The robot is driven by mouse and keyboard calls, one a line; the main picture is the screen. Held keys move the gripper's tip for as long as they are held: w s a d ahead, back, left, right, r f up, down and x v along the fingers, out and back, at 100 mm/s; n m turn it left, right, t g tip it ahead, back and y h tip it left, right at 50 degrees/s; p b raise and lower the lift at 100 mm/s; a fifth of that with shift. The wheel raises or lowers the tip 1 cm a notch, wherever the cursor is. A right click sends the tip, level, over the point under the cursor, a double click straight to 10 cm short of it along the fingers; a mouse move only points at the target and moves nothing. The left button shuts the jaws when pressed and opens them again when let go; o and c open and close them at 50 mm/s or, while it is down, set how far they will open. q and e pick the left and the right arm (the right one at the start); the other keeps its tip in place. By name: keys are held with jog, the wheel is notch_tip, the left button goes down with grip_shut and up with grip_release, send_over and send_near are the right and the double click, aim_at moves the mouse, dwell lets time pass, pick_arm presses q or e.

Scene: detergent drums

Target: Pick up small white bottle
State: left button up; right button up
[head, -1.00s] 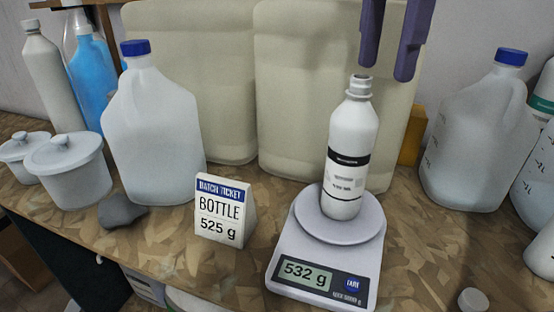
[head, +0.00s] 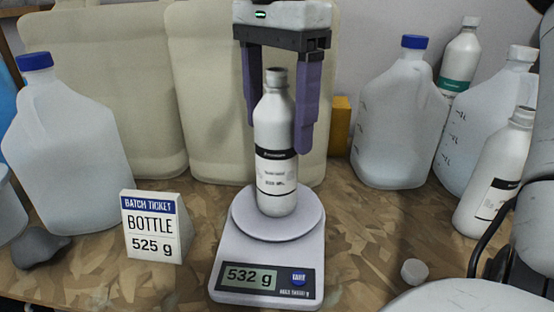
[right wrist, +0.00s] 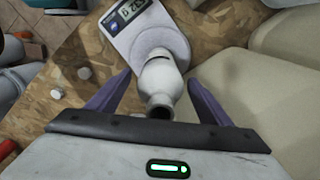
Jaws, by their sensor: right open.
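The small white bottle (head: 274,140) with a black-banded label stands upright on the kitchen scale (head: 240,255), whose display reads 532 g. Its neck is uncapped, and its dark open mouth shows in the right wrist view (right wrist: 160,112). My right gripper (head: 279,141) has come down from above and is open. Its two purple fingers straddle the bottle's upper body, one on each side. In the right wrist view gaps show between the fingers and the bottle. My left gripper is not in view.
A batch ticket (head: 152,228) reading "BOTTLE 525 g" stands left of the scale. A white cap (head: 414,271) lies to the right. Large cream canisters (head: 110,90) stand behind; blue-capped jugs (head: 65,150) flank the scale. Another white bottle (head: 492,175) stands at the right.

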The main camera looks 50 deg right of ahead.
grip_shut()
dwell(0.4)
